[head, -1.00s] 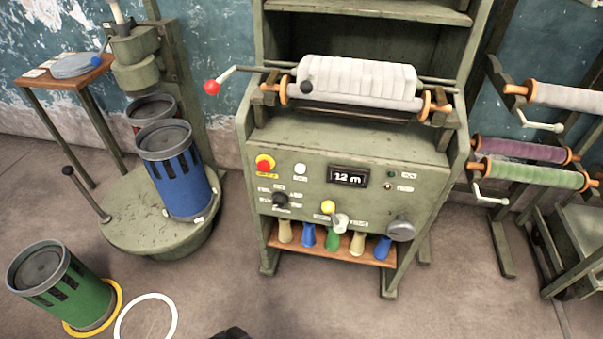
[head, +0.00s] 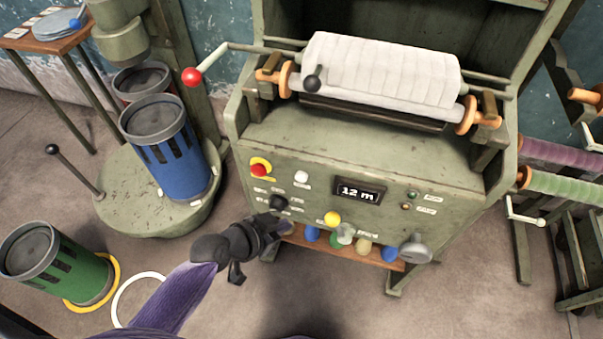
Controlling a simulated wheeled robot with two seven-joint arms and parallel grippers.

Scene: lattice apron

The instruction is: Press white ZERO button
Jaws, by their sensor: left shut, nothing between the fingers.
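The white button (head: 301,177) sits on the sloped green front panel of the machine (head: 330,140). It is between the red button with a yellow collar (head: 260,167) and the display reading "12 m" (head: 360,190). My left gripper (head: 284,226) is shut and empty. It is in front of the panel's lower left, below the white button and apart from it in the picture. It partly covers the area around the black knob (head: 278,203). The label under the white button is too small to read. My right gripper is not in view.
A yellow button (head: 332,218) and a grey crank knob (head: 415,249) are low on the panel. A white roll (head: 382,70) lies above it, with a red-knobbed lever (head: 193,77) at its left. Blue (head: 170,150) and green (head: 58,265) canisters stand left.

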